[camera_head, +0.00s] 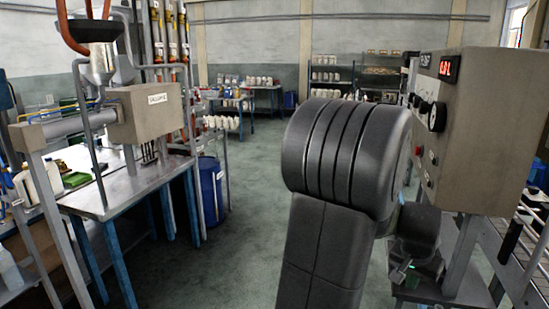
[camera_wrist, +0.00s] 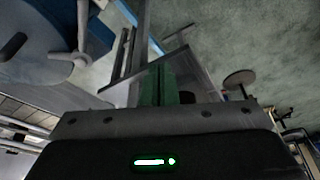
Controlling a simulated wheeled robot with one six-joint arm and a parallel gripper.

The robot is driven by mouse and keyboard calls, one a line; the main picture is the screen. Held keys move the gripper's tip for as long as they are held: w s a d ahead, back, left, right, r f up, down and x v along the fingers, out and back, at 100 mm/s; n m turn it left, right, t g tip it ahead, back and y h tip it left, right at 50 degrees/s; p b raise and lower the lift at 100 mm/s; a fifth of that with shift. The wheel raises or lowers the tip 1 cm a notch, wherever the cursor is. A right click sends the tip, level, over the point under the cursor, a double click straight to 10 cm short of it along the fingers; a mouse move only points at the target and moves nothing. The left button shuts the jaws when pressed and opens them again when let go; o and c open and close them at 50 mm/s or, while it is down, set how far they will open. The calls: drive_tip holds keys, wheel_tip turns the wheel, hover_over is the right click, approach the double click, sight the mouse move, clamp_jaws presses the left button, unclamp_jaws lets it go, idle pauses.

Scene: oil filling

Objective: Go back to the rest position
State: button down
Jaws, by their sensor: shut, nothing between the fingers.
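My gripper (camera_wrist: 164,80) shows in the wrist view above its dark housing with a lit green mark. Its narrow greenish fingers are together, with nothing seen between them. In the head view, my large grey arm joint fills the middle right. My wrist part shows low behind it, under the grey control box (camera_head: 470,130), and the fingertips cannot be made out there.
The control box, with a red display and dials, stands close on the right by a roller conveyor (camera_head: 518,250). A metal workbench (camera_head: 125,190) with a filling machine (camera_head: 150,112) is on the left. A blue barrel (camera_head: 211,190) stands behind it. Green floor (camera_head: 245,240) between is clear.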

drive_tip(key=shift+w+d+m, duration=0.15)
drive_tip(key=shift+d+m, duration=0.05)
drive_tip(key=shift+m, duration=0.1)
drive_tip(key=shift+a, duration=0.1)
idle(0.3)
